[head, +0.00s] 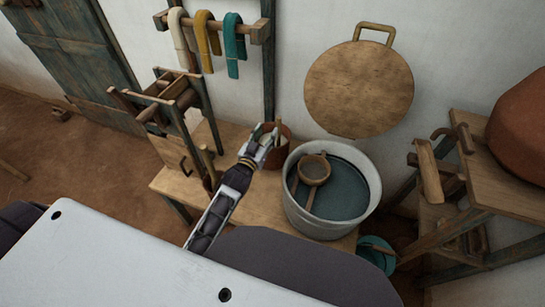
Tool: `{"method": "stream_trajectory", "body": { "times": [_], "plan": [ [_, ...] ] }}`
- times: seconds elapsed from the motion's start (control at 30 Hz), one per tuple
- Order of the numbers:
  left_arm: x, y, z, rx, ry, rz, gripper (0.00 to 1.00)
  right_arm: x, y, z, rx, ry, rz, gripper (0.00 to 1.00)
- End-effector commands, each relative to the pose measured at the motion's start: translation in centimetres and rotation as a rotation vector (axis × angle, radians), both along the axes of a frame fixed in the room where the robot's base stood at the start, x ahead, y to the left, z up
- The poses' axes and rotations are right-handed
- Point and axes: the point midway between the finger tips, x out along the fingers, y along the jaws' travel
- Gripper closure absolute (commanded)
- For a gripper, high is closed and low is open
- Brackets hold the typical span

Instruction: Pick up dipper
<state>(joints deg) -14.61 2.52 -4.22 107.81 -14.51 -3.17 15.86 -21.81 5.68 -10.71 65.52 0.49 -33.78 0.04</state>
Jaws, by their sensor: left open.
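The dipper (314,170) is a round wooden cup with a straight handle. It rests in a pale grey tub (325,228) that holds dark blue-green liquid, with its handle pointing toward the near side. My left gripper (266,138) is open, left of the tub and apart from the dipper. It overlaps a reddish-brown pot (284,151) in the picture; I cannot tell whether they touch. Part of that pot is hidden behind the gripper. My right gripper is not in view.
The tub and pot stand on a wooden bench (232,203). A round wooden lid (358,88) hangs on the wall behind. A wooden frame (180,98) stands at left, and a wooden stand (500,190) with a clay vessel (522,125) at right. A teal bowl (377,257) sits low beside the bench.

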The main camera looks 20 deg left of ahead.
Motion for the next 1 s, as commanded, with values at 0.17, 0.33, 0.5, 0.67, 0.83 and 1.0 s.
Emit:
{"method": "stream_trajectory", "body": {
  "times": [0.17,0.33,0.5,0.67,0.83,1.0],
  "plan": [
    [0.0,0.0,-2.3,0.0,0.0,0.0,0.55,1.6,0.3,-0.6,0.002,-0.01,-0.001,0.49],
    [0.0,0.0,-4.0,0.0,0.0,0.0,0.55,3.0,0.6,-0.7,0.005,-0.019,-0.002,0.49],
    [0.0,0.0,-5.7,0.0,0.0,0.0,0.55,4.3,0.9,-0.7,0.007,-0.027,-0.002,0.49],
    [0.0,0.0,-7.0,0.0,0.0,0.0,0.55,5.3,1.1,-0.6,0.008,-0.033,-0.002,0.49],
    [0.0,0.0,-7.7,0.0,0.0,0.0,0.55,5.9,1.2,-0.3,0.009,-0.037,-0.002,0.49],
    [0.0,0.0,-7.8,0.0,0.0,0.0,0.55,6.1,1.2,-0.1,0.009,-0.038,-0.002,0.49]
  ]
}}
